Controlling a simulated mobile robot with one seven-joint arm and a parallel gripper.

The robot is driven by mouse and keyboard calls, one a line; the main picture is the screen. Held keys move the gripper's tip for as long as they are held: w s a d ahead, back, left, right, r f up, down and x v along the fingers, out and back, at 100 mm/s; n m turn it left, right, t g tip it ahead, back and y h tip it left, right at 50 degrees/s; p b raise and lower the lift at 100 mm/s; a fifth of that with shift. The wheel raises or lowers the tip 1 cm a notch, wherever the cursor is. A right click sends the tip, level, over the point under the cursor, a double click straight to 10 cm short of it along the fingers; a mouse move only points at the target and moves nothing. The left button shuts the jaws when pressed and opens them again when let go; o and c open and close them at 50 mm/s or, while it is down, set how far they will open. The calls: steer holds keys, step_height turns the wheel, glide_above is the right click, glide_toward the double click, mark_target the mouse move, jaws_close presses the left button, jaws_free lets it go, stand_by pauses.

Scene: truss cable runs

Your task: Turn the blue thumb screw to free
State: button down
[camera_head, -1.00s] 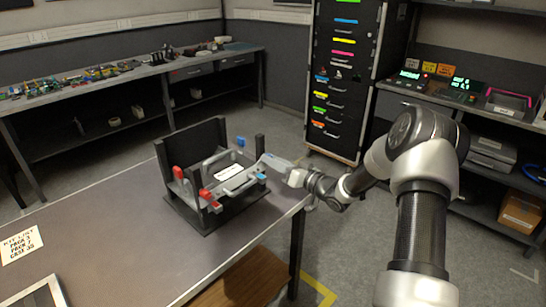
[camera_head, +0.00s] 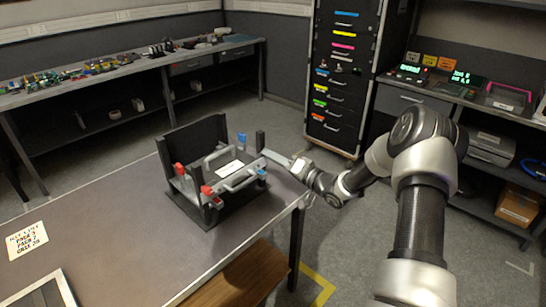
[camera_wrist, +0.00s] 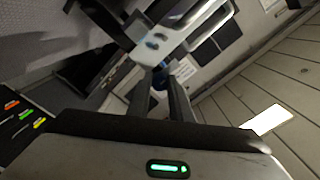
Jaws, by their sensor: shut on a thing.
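A dark fixture (camera_head: 207,214) on the table holds a grey tray-like unit with handles (camera_head: 240,180). It has red parts (camera_head: 180,169) on its left and front, and blue parts at the back (camera_head: 241,139) and right (camera_head: 262,172). My gripper (camera_head: 263,157) reaches in from the right at the fixture's right side. In the wrist view, my gripper's two dark fingers (camera_wrist: 163,82) are close together, with a dark blue thumb screw (camera_wrist: 159,78) between their tips. The fingers hide most of it. I cannot tell the screw's turn position.
A dark upright post (camera_head: 260,141) stands close to my gripper. A label sheet (camera_head: 27,240) and a framed panel (camera_head: 45,291) lie on the table at left. The table front is clear. A drawer cabinet (camera_head: 340,75) stands behind.

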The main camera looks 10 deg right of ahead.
steer(key=c, duration=1.6)
jaws_free()
steer(key=p+v, duration=0.1)
steer(key=v, duration=1.6)
steer(key=shift+s+d, duration=0.15)
steer(key=shift+r, duration=0.1)
